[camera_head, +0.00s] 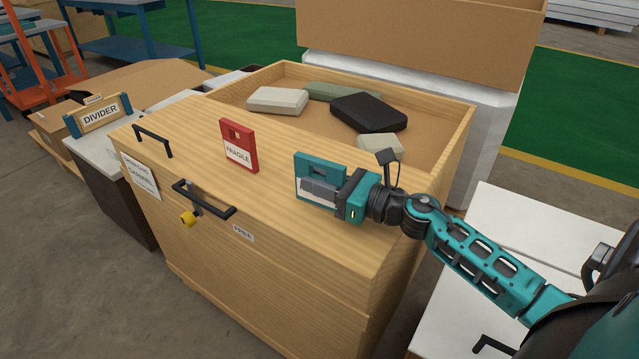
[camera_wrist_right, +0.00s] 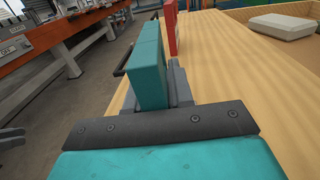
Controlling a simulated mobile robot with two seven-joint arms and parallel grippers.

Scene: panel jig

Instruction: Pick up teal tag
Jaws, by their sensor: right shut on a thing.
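The teal tag (camera_head: 321,168) is a flat upright plate with a slot near its top, at the right part of the wooden top. My right gripper (camera_head: 320,190) comes from the right and is shut on the teal tag. In the right wrist view the teal tag (camera_wrist_right: 150,62) stands between the fingers (camera_wrist_right: 178,85) of my right gripper. I cannot tell whether its lower edge touches the wood. My left gripper is not in view.
A red FRAGILE tag (camera_head: 238,148) stands to the left on the wooden top (camera_head: 270,215). Behind lies an open bin (camera_head: 330,122) with several grey and black blocks.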

